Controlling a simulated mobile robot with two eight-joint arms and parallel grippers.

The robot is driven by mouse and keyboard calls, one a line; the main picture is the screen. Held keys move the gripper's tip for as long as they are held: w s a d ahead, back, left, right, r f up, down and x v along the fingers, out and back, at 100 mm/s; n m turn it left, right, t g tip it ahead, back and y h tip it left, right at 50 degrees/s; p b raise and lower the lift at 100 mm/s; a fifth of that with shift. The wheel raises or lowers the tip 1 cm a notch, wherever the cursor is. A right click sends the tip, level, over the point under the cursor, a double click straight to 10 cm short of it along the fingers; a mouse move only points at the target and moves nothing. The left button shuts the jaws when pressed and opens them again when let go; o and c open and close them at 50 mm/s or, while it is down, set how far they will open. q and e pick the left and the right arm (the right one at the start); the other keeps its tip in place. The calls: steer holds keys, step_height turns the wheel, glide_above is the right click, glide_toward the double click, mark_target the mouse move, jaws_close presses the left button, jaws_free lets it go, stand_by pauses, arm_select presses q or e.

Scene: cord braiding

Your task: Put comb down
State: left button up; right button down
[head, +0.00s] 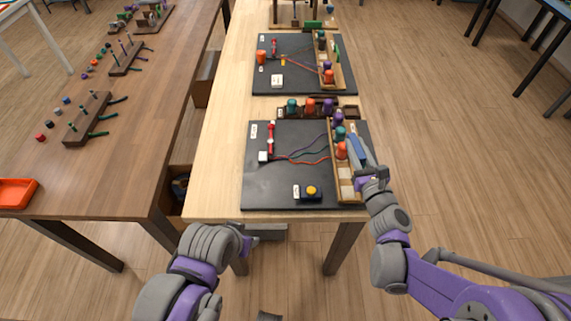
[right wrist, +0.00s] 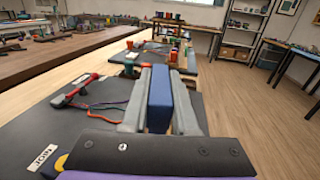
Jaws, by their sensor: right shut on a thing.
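The blue comb (head: 357,151) is in my right gripper (head: 362,168), above the right edge of the near black board (head: 280,185). In the right wrist view the comb (right wrist: 159,98) stands upright between the two grey fingers (right wrist: 160,110), which are shut on it. My left gripper (head: 248,243) is low in front of the table's near edge; whether it is open or shut is unclear. A wooden rack (head: 346,188) with purple, teal and orange spools lies just left of the comb. Cords (head: 305,157) run from the red clamp (head: 270,138) to the spools.
A yellow button (head: 312,190) sits at the board's front. A wooden tray (head: 348,113) with several spools lies behind the board. A second board (head: 270,85) with a similar setup is farther back. The board's front left is clear. A brown table (head: 150,110) stands to the left.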

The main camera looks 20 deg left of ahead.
steer(key=s+a+n+g+y+b, duration=0.1)
steer(key=s+a+y+b, duration=0.15)
steer(key=a, duration=0.55)
steer(key=s+a+n+g+y+b, duration=0.1)
steer(key=s+a, duration=0.3)
steer(key=a, duration=0.4)
steer(key=b, duration=0.2)
glide_above(288, 183)
step_height(288, 183, down, 5)
steer(key=shift+a+r, duration=0.1)
steer(key=shift+f+b, duration=0.45)
steer(key=shift+f, duration=1.75)
steer(key=shift+f, duration=0.15)
steer(key=c, duration=0.7)
jaws_free()
